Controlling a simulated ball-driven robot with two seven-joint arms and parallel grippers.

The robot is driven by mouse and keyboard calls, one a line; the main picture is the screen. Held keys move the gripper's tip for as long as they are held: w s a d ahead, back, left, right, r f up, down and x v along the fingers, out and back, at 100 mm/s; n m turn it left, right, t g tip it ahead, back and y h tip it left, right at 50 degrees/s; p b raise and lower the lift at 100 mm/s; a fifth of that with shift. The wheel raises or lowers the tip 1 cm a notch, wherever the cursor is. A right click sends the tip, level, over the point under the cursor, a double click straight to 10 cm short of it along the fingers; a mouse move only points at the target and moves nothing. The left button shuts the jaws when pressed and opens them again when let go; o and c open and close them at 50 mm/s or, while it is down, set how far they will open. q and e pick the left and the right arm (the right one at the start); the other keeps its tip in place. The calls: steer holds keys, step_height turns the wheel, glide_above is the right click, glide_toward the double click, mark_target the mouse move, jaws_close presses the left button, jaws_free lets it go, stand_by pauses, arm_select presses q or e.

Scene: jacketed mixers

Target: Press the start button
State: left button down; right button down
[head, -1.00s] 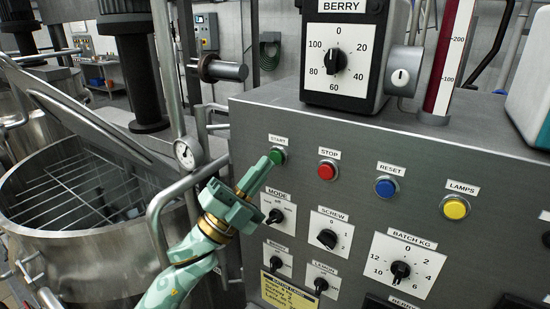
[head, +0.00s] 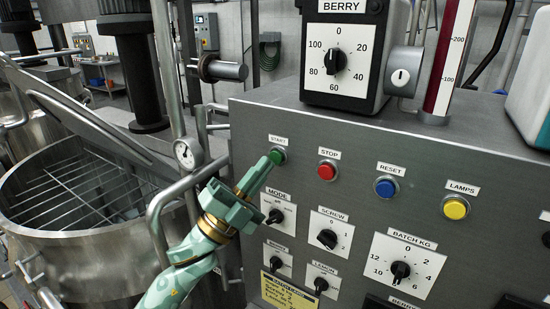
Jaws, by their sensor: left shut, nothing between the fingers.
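The green start button (head: 278,155) sits at the upper left of the grey control panel (head: 345,138), under a START label. My left gripper (head: 266,163) is shut and empty, pale green, and comes up from the lower left. Its fingertips overlap the lower left edge of the button in the head view. I cannot tell whether they touch it or stop just short. Part of the button's face stays visible above the tips. My right gripper is not in view.
To the right are the red stop button (head: 327,171), blue reset button (head: 385,187) and yellow lamps button (head: 455,208). The mode knob (head: 274,216) lies just below the gripper. A steel vessel (head: 95,255) with a handrail stands at left.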

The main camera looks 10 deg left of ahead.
arm_select(q)
steer(key=shift+w, duration=0.15)
stand_by(0.4)
steer(key=shift+w+d, duration=0.15)
steer(key=shift+w, duration=0.15)
steer(key=shift+w+d+b, duration=0.1)
steer(key=shift+w+b, duration=0.2)
steer(key=shift+w, duration=0.05)
stand_by(0.7)
steer(key=shift+s, duration=0.1)
steer(key=shift+s+a, duration=0.25)
steer(key=shift+s, duration=0.45)
steer(key=shift+p, duration=0.3)
steer(key=shift+s+a+p, duration=0.15)
steer(key=shift+s+a, duration=0.15)
steer(key=shift+s, duration=0.5)
steer(key=shift+s+a+p, duration=0.2)
steer(key=shift+s+a, duration=0.05)
steer(key=shift+s, duration=0.5)
steer(key=shift+s+a+p, duration=0.15)
steer(key=shift+s+a, duration=0.15)
steer(key=shift+s, duration=0.5)
